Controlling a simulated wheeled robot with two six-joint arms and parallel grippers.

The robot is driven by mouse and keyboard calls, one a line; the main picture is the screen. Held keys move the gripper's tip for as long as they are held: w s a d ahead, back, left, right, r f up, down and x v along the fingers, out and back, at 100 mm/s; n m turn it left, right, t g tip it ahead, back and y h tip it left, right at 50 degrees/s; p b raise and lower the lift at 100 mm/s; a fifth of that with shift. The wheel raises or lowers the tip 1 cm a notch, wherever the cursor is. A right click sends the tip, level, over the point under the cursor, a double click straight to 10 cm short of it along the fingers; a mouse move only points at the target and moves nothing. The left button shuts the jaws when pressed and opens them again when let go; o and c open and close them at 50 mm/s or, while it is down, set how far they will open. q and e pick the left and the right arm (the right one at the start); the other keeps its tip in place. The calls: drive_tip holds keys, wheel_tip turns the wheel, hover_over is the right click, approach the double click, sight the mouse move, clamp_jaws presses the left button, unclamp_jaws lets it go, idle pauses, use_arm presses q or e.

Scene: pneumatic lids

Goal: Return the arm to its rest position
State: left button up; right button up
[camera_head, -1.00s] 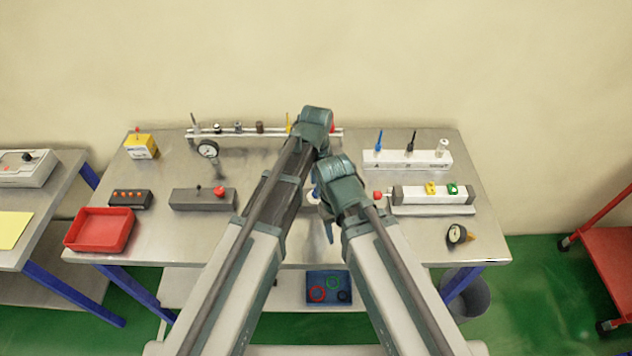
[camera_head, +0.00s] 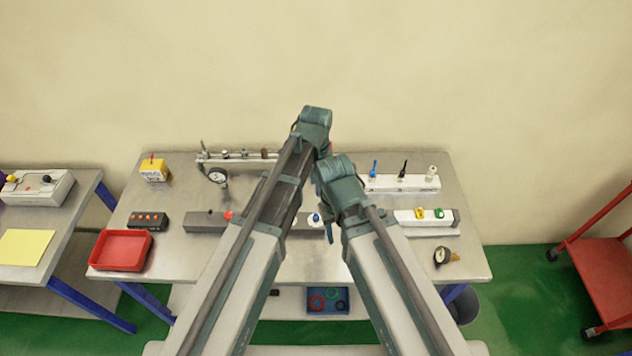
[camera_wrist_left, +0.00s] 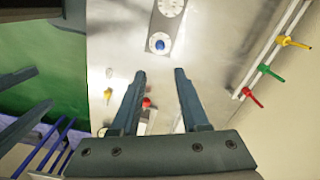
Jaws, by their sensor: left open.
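My left arm (camera_head: 270,205) reaches up from the bottom, with its wrist (camera_head: 313,125) bent over the back of the table. My left gripper (camera_wrist_left: 160,74) shows in the left wrist view, with its two dark fingers apart and nothing held between them. Beyond the fingers lie the metal tabletop and a grey plate with a round blue knob (camera_wrist_left: 158,43). My right arm (camera_head: 385,250) is folded beside it, its wrist (camera_head: 342,182) close to the left one. The right gripper's jaws are mostly hidden behind its own wrist.
The metal table (camera_head: 165,262) holds a red tray (camera_head: 122,250), a button box (camera_head: 148,220), a yellow box (camera_head: 153,170), a white block with pegs (camera_head: 402,184) and a gauge (camera_head: 442,256). A red cart (camera_head: 605,270) stands right. The wall behind is bare.

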use_arm(q)
drive_tip(key=shift+r, duration=0.2)
use_arm(e)
drive_tip(key=shift+r, duration=0.25)
use_arm(q)
drive_tip(key=s+a+n, duration=0.5)
drive_tip(key=a+n, duration=0.2)
drive_tip(key=a, duration=0.2)
drive_tip(key=s+a+n, duration=0.6)
drive_tip(key=a+n, duration=0.1)
drive_tip(key=a, duration=0.2)
drive_tip(key=s+d+f+m+b, duration=0.1)
drive_tip(key=d+f+b, duration=0.3)
drive_tip(key=s+d+f+m+b, duration=0.1)
drive_tip(key=s+d+f+b, duration=0.1)
drive_tip(key=d+f+b, duration=0.2)
drive_tip(key=s+d+f+m+y+b, duration=0.1)
drive_tip(key=s+d+f+b, duration=0.1)
drive_tip(key=d+f+b, duration=0.2)
drive_tip(key=shift+f+m+b, duration=0.4)
drive_tip(key=shift+f+b, duration=0.45)
drive_tip(key=shift+b, duration=0.1)
use_arm(e)
wheel_tip(320, 180, down, 14)
drive_tip(key=shift+r, duration=0.1)
use_arm(q)
drive_tip(key=shift+a+r, duration=0.1)
use_arm(e)
drive_tip(key=shift+w, duration=0.1)
